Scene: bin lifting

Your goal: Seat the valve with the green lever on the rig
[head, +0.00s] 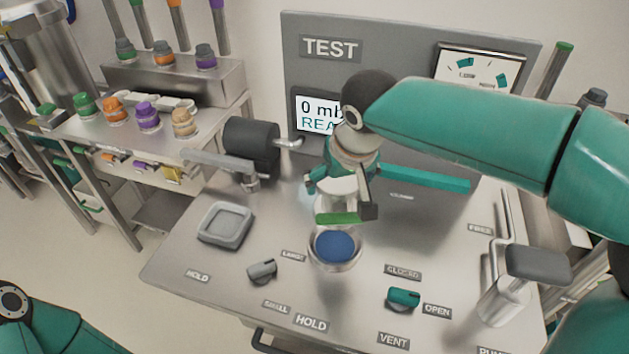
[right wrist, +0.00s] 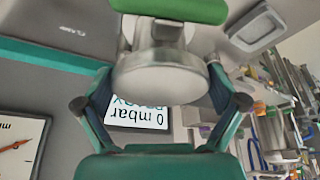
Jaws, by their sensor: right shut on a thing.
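My right gripper (head: 340,186) is shut on the valve (head: 343,205), a pale metal body with a green lever (head: 338,219). It holds the valve above the bench, a little behind and above the round seat (head: 334,266) with its blue inside. The valve and seat look apart. In the right wrist view the round valve body (right wrist: 160,78) sits between the two fingers, with the green lever (right wrist: 180,9) beyond it. My left gripper is out of view; only part of that arm shows at the lower left.
On the rig top (head: 205,262) are a grey square tray (head: 225,225), a black cylinder with a clamp arm (head: 251,146), a grey knob (head: 262,271), a green knob (head: 403,299) and a pump handle (head: 538,262). A side table (head: 75,132) at left carries several coloured-top parts.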

